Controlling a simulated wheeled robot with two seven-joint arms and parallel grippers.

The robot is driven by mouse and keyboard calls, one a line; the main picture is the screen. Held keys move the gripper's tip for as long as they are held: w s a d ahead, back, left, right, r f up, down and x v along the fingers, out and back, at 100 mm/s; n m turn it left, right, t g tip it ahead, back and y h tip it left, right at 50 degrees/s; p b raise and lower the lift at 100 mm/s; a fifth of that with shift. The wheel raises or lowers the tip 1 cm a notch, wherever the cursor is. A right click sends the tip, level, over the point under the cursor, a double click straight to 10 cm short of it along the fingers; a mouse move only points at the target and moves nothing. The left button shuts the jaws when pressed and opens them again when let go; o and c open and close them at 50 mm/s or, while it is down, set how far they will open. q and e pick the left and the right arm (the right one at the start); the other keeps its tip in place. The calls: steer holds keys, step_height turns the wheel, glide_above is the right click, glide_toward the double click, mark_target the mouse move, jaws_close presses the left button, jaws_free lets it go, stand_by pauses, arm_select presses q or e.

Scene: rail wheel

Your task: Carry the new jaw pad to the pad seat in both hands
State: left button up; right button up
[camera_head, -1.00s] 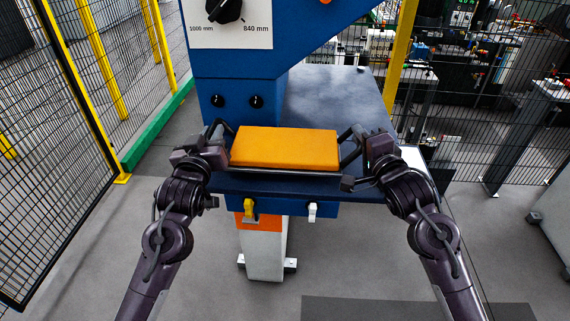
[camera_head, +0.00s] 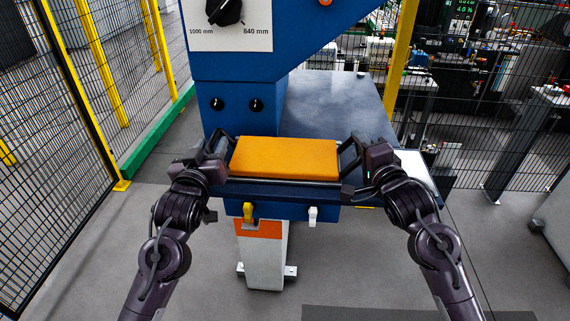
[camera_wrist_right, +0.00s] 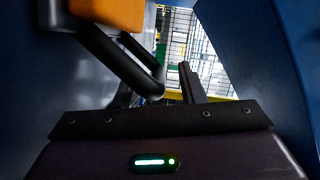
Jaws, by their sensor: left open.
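The new jaw pad (camera_head: 285,158) is an orange block with a dark loop handle at each end. It lies flat at the front of the blue machine, above a dark front ledge (camera_head: 280,190). I cannot tell whether it touches the pad seat, which is hidden beneath it. My left gripper (camera_head: 221,148) is open at the left handle. My right gripper (camera_head: 352,154) is at the right handle. In the right wrist view, the pad's corner (camera_wrist_right: 108,12) and handle (camera_wrist_right: 128,66) show, and one finger stands apart from the handle; the other finger is not clear.
The blue machine column (camera_head: 235,100) rises behind the pad. A dark table top (camera_head: 335,105) extends behind right. A yellow lever (camera_head: 248,212) and a white lever (camera_head: 313,215) are below the front ledge. Wire fences flank both sides; the grey floor in front is open.

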steer(key=shift+s, duration=0.35)
arm_select(q)
steer(key=s, duration=1.1)
steer(key=shift+a, duration=0.3)
arm_select(e)
steer(key=v, duration=1.1)
steer(key=shift+s+d, duration=0.2)
steer(key=shift+s, duration=0.05)
arm_select(q)
steer(key=shift+s, duration=0.25)
arm_select(e)
steer(key=shift+r, duration=0.1)
arm_select(q)
steer(key=shift+s+a, duration=0.15)
steer(key=shift+s, duration=2.45)
arm_select(e)
steer(key=shift+v, duration=2.75)
